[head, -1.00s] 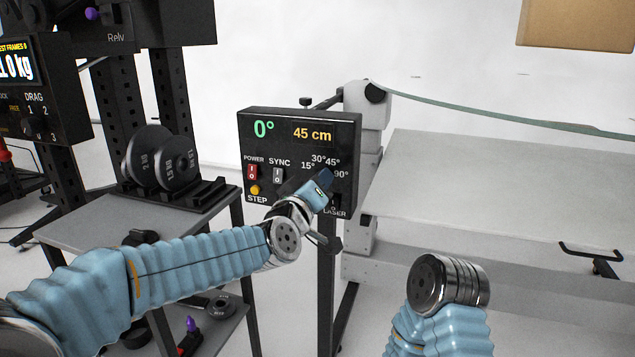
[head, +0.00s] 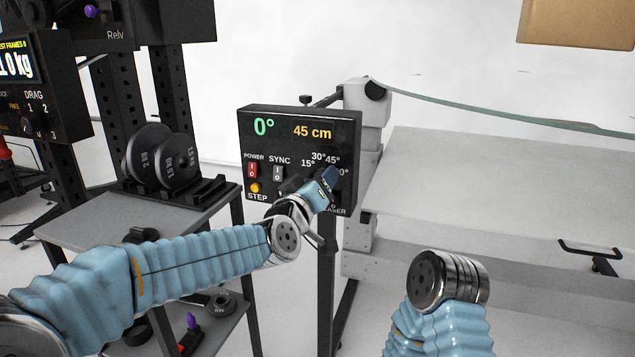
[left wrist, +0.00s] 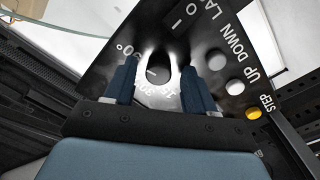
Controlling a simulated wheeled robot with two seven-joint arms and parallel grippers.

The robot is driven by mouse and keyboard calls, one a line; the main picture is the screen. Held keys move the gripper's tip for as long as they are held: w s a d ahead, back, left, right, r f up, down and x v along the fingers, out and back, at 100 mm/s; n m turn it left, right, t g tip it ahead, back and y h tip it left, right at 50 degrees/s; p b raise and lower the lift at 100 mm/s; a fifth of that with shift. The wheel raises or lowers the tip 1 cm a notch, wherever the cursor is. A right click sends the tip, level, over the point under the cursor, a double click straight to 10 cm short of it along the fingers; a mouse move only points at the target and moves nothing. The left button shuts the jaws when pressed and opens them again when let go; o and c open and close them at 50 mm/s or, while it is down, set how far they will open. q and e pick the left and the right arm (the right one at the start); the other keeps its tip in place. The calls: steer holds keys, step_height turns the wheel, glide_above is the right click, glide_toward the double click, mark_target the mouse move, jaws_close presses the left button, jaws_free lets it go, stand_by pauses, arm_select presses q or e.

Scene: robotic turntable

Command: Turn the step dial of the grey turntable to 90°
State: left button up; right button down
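The black control box (head: 300,122) stands on a post in the middle of the head view, showing a green 0° and an orange 45 cm. My left gripper (head: 328,178) is in front of its lower right part and hides the step dial and part of the 90° label. In the left wrist view the dial's dark knob (left wrist: 158,66) sits between the two blue fingers of my left gripper (left wrist: 158,72). The fingers are apart, with a small gap visible on each side of the knob. My right gripper is out of sight; only its wrist shows.
A red power switch (head: 252,171), a sync switch (head: 278,173) and an orange step button (head: 255,188) are left of my gripper. A grey table (head: 500,190) is at the right. A shelf (head: 140,220) with weight plates (head: 178,160) stands at the left.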

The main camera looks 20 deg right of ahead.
arm_select(q)
steer(key=b+v, duration=0.1)
steer(key=v, duration=1.2)
steer(key=shift+s+a, duration=0.3)
steer(key=w+a+f+g+y+p, duration=0.15)
steer(key=a+f, duration=0.25)
steer(key=f, duration=0.6)
steer(key=w+a+f+g+y+p, duration=0.1)
steer(key=a+f+g+y, duration=0.15)
steer(key=f, duration=0.75)
steer(key=w+a+f+g+y+p, duration=0.15)
steer(key=a+f, duration=0.25)
steer(key=f, duration=0.6)
steer(key=s+a+f+n+g+p, duration=0.1)
steer(key=s+a+f+g, duration=0.3)
steer(key=s+f, duration=0.6)
steer(key=s+a+f+g+p, duration=0.1)
steer(key=s+a+f+g, duration=0.3)
steer(key=s+f, duration=0.6)
steer(key=shift+s+a+f+n+g+y+p, duration=0.4)
steer(key=shift+s+a, duration=0.35)
steer(key=shift+a, duration=0.45)
